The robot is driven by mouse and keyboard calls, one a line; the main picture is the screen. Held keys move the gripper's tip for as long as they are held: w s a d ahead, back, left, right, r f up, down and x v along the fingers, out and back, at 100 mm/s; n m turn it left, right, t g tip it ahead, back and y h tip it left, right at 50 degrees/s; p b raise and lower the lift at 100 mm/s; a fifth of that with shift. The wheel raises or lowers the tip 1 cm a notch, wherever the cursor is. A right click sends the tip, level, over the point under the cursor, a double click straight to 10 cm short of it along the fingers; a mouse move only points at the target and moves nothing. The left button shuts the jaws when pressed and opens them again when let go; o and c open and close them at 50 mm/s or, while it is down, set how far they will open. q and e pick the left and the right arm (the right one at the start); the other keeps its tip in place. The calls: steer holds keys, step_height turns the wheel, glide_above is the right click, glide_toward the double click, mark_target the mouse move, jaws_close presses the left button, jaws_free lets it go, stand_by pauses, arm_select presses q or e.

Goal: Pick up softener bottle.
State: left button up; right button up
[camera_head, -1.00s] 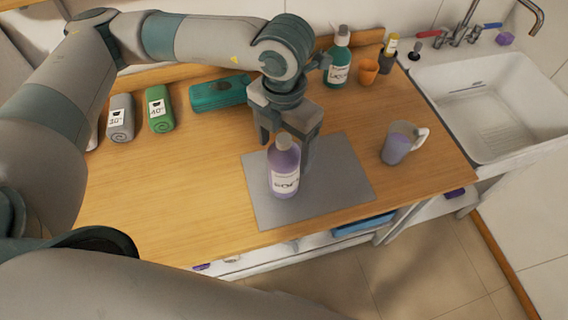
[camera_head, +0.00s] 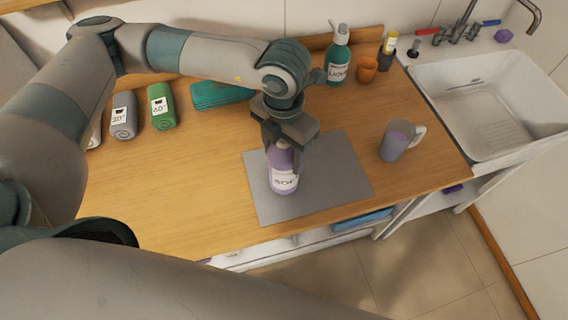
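The softener bottle (camera_head: 284,181), purple with a white label, stands upright on the grey mat (camera_head: 335,190) on the wooden counter. My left gripper (camera_head: 284,151) comes down from above and has its fingers around the bottle's upper part. The fingers and gripper body hide the cap and neck. I cannot tell whether the fingers press on the bottle or stand slightly apart from it. My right gripper is not in view.
A green pump bottle (camera_head: 339,62), an orange cup (camera_head: 367,69), rolled towels (camera_head: 162,108) and a teal pack (camera_head: 220,94) are at the back. A white sink (camera_head: 490,100) is at the right.

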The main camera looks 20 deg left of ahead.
arm_select(q)
steer(key=c, duration=0.7)
steer(key=shift+o, duration=0.2)
steer(key=shift+w+r+b, duration=0.1)
steer(key=shift+r+b, duration=0.65)
steer(key=shift+r, duration=0.1)
steer(key=shift+w+d+r+b, duration=0.1)
steer(key=shift+d+r+b, duration=0.05)
steer(key=shift+r+b, duration=0.4)
steer(key=shift+w+d+r+b, duration=0.1)
steer(key=shift+r+b, duration=0.2)
steer(key=shift+r, duration=0.3)
steer(key=w+d+r+b, duration=0.5)
steer(key=w+d+r, duration=0.2)
steer(key=d, duration=0.1)
steer(key=shift+d, duration=0.3)
